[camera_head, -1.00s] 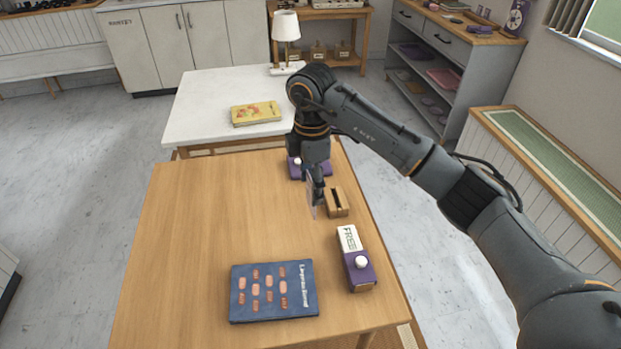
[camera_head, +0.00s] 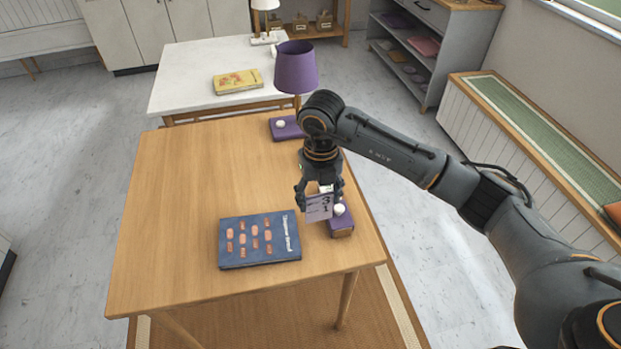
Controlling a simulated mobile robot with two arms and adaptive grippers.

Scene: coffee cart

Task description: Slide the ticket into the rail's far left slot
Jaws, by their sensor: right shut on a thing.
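My right gripper (camera_head: 319,198) is shut on the ticket (camera_head: 319,208), a small pale card with dark print that hangs upright below the fingers. Gripper and ticket are over the right side of the wooden table, just to the right of the blue book and in front of the purple and white carton. No rail or far left slot shows clearly; the small slotted wooden block is hidden behind my right arm and gripper. My left gripper is not in view.
A blue book (camera_head: 259,240) lies near the table's front. The carton (camera_head: 341,224) stands at the right edge. A purple lamp (camera_head: 296,67) stands behind my arm, its base (camera_head: 288,128) at the back right. The left of the wooden table (camera_head: 175,195) is clear.

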